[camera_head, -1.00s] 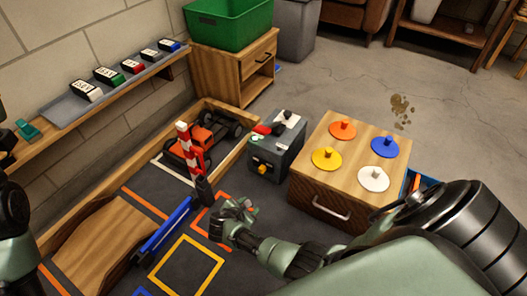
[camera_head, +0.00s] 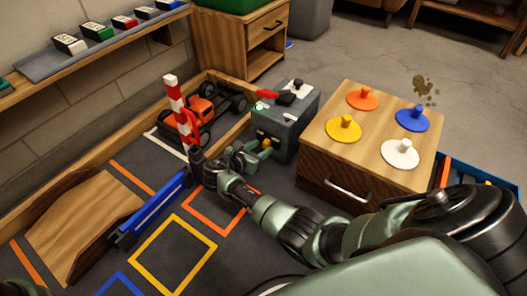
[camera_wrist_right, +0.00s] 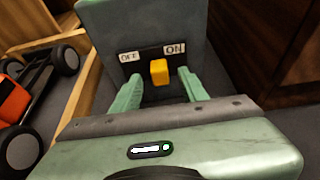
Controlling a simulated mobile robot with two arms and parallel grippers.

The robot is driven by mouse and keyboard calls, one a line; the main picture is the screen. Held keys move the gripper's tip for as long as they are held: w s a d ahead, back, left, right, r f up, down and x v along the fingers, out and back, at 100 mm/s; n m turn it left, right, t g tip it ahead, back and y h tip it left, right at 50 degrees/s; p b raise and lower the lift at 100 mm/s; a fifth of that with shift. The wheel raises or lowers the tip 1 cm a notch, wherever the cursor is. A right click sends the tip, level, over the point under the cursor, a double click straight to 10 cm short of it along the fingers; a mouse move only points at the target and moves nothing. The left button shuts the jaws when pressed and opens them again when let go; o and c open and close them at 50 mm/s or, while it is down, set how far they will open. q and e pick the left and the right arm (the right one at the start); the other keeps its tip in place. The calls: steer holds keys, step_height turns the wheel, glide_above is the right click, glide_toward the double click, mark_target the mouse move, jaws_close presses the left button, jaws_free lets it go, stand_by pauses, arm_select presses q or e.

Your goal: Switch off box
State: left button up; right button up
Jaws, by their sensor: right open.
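The grey box (camera_head: 288,132) stands on the dark floor mat, left of the wooden cabinet. Its front shows a yellow switch (camera_wrist_right: 158,72) between an OFF label (camera_wrist_right: 129,57) on the left and an ON label (camera_wrist_right: 175,49) on the right. I cannot tell for sure which way the switch is set. My right gripper (camera_wrist_right: 160,77) is open at the box's front, one finger on each side of the switch. In the head view the right gripper (camera_head: 250,158) partly covers the box's lower front.
A wooden cabinet (camera_head: 345,170) with coloured knobbed discs stands right of the box. An orange car (camera_head: 198,112) and a red-white barrier post (camera_head: 176,105) are to the left. A wooden ramp (camera_head: 80,225) lies farther left.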

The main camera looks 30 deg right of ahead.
steer(key=shift+b+x, duration=0.45)
steer(key=shift+x, duration=0.7)
jaws_close()
steer(key=shift+a, duration=0.1)
stand_by(0.4)
